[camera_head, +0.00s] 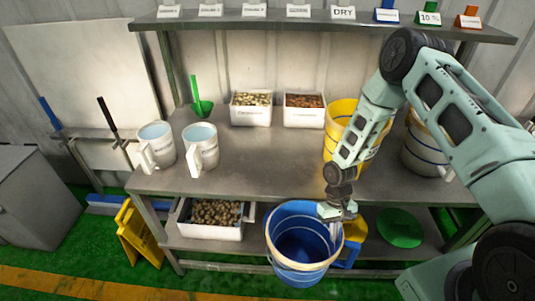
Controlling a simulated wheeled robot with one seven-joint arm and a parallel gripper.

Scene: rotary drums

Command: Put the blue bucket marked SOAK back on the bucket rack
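The blue bucket (298,268) with a pale rim band is at the lower middle of the head view, upright or slightly tilted, its blue inside open to me. It overlaps the front edge of the lower shelf and looks held in front of it. No SOAK marking is readable. My gripper (337,216) is at the bucket's right rim and appears shut on it; the fingertips are partly hidden. I cannot make out for certain which part is the bucket rack. A yellow bucket (341,113) and a pale bucket with blue bands (423,152) stand on the table's right, partly behind my arm.
The grey table (255,172) holds two white jugs (157,146) (203,150), a green scoop (201,106) and two white bins. Its lower shelf (265,245) carries a white crate, a yellow item beside the bucket and a green disc (400,228). A yellow floor sign (139,234) stands left.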

